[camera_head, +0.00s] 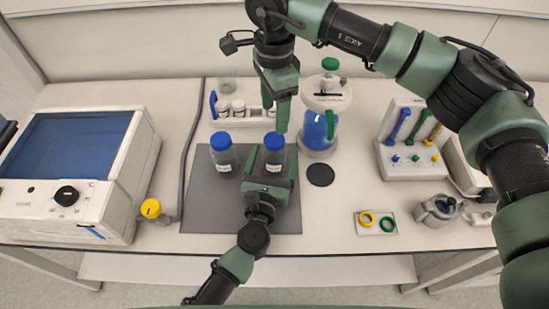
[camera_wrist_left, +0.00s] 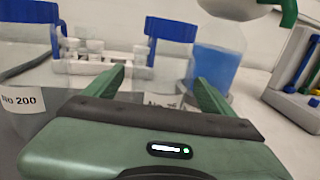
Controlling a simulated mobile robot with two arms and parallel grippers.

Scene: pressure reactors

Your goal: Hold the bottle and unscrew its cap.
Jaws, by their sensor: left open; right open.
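Two clear bottles with blue caps stand upright on the grey mat: a left bottle (camera_head: 223,162) and a right bottle (camera_head: 275,158). The right bottle's blue cap (camera_wrist_left: 170,29) and the left bottle's label, reading No 200 (camera_wrist_left: 18,100), show in the left wrist view. My left gripper (camera_head: 271,160) comes from the front, open, with a finger on each side of the right bottle; contact is not clear. My right gripper (camera_head: 277,112) is open and empty, pointing down above and just behind the right bottle's cap. Its fingers overlap partly in the head view.
A rack of small jars (camera_head: 240,113) stands behind the bottles. A blue-filled vessel (camera_head: 318,130) with a green handle is close on the right, near a black disc (camera_head: 320,175). A blue-lidded machine (camera_head: 75,150) stands left. The mat's front left is clear.

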